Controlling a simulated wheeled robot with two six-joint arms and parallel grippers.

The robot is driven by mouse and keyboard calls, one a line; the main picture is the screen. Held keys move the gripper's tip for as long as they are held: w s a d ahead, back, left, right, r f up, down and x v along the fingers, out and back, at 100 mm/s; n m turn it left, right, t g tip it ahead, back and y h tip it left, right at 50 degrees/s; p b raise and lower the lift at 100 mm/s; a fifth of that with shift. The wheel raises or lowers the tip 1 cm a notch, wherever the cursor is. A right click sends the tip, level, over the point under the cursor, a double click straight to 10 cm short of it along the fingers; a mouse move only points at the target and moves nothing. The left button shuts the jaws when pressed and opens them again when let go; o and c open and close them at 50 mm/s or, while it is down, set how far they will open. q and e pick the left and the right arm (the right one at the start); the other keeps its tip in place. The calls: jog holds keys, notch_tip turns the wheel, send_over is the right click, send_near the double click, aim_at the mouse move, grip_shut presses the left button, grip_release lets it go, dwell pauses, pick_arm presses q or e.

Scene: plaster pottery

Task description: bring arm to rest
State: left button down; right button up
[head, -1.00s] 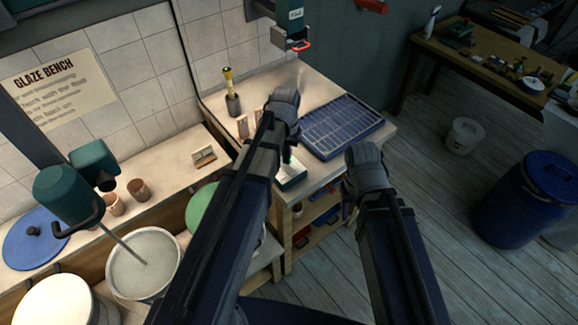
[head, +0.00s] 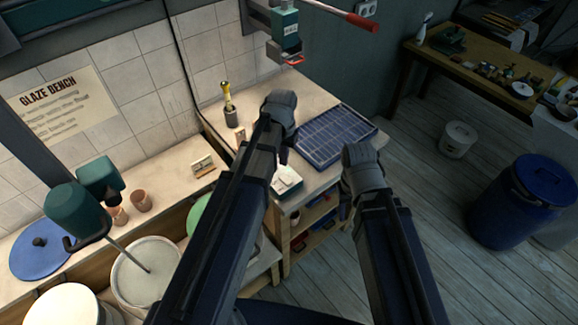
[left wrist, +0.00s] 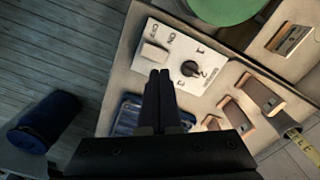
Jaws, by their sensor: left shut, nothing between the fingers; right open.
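My left arm reaches over the bench in the head view, its wrist above a small white-topped control box (head: 288,182) with a teal base. In the left wrist view my left gripper (left wrist: 160,82) is shut and empty. Its fingertips show in front of the control box face (left wrist: 185,50), which has a dark knob (left wrist: 190,69) and a pale rocker switch (left wrist: 153,52). I cannot tell whether they touch it. My right gripper (head: 346,192) hangs mostly hidden below its wrist, open, in front of the bench's right end.
A blue gridded tray (head: 337,135) lies on the bench right of my left wrist. A pot holding a yellow-handled tool (head: 230,108) stands behind. A teal device with a red-tipped lever (head: 288,30) hangs above. Open floor lies to the right, with a blue barrel (head: 525,205) and white bucket (head: 457,139).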

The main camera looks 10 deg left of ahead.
pick_arm(q)
jog(key=s+d+f+m+y+b, duration=0.1)
jog(key=s+d+f+m+b, duration=0.1)
jog(key=s+d, duration=0.8)
jog(key=s+f+b, duration=0.1)
jog(key=s, duration=0.3)
jog(key=shift+d, duration=0.15)
jog(key=shift+s, duration=0.1)
